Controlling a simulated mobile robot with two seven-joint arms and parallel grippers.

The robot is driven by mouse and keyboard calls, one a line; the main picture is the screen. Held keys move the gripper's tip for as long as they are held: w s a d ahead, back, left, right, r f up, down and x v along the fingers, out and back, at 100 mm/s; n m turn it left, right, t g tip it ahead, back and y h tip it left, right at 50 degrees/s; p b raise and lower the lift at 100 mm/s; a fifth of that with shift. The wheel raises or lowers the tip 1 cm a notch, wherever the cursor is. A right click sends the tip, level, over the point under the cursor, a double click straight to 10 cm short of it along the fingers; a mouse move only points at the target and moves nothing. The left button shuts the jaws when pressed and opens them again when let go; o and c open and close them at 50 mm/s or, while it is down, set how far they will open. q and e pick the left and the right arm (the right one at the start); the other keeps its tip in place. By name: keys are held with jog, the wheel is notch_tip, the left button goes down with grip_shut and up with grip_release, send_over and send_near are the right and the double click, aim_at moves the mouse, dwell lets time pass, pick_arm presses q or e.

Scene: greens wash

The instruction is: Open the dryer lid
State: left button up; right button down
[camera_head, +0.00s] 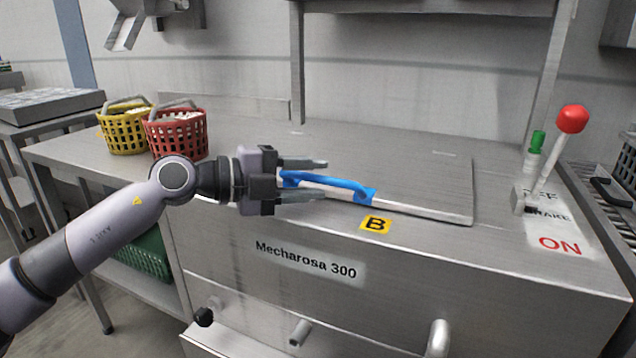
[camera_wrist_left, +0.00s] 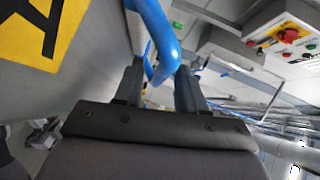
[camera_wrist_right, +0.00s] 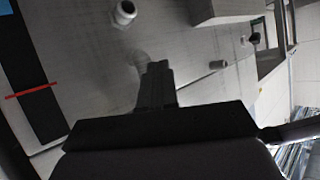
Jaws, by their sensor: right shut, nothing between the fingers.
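The dryer lid (camera_head: 420,165) is a flat steel panel in the top of the Mecharosa 300 machine. It lies shut, flush with the top. A blue bar handle (camera_head: 345,183) runs along its front edge. My left gripper (camera_head: 320,180) is open at the handle's left end, one finger on each side of it. In the left wrist view the blue handle (camera_wrist_left: 157,48) passes between the open fingers, with gaps showing. My right gripper (camera_wrist_right: 156,75) is shut and empty in the right wrist view, out of the head view.
A yellow basket (camera_head: 124,135) and a red basket (camera_head: 176,136) stand left of the lid. A lever with a red knob (camera_head: 572,118) rises at the right by ON, BRAKE and OFF markings. A yellow B label (camera_head: 376,225) sits before the lid. A green crate (camera_head: 148,257) is below.

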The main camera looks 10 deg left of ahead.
pick_arm(q)
jog(key=shift+x, duration=0.85)
pick_arm(e)
jog(key=shift+a, duration=0.15)
pick_arm(q)
grip_shut()
